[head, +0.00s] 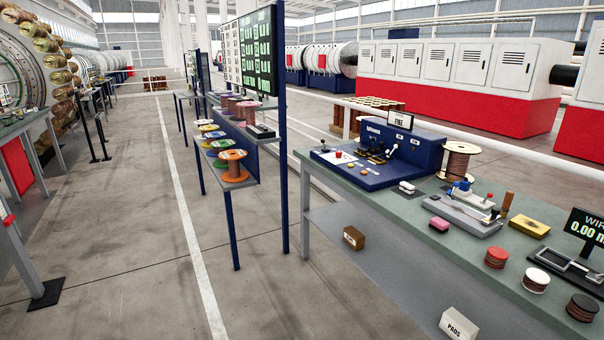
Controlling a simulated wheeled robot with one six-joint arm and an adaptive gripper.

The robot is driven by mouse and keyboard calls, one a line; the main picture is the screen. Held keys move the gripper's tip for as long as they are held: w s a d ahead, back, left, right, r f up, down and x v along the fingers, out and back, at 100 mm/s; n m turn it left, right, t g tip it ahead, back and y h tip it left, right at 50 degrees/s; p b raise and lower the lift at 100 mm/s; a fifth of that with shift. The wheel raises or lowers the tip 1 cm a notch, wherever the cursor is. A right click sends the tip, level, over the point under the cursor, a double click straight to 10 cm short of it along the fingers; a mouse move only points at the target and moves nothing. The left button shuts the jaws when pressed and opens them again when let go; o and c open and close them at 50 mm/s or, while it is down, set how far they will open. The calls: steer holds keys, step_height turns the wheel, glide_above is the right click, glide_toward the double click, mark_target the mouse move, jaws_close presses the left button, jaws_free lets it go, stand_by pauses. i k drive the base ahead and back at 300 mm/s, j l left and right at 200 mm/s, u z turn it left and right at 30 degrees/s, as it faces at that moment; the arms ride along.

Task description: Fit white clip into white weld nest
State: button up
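My gripper is not in view. No thing in the head view can be clearly made out as the white clip or the white weld nest. On the green-topped bench (345,182), a small white-and-dark piece (406,187) lies in front of the blue machine (400,150). To its right is a grey fixture (463,215) with white and blue parts on top.
A rack with coloured spools (233,163) stands left of the bench. The floor (130,220) left of the rack is open.

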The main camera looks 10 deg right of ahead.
mark_target(419, 153)
steer(key=i+j+z, duration=0.3)
steer(key=i+z, duration=0.2)
steer(key=i+j+z, duration=0.45)
steer(key=i+j, duration=0.1)
steer(key=i, duration=0.05)
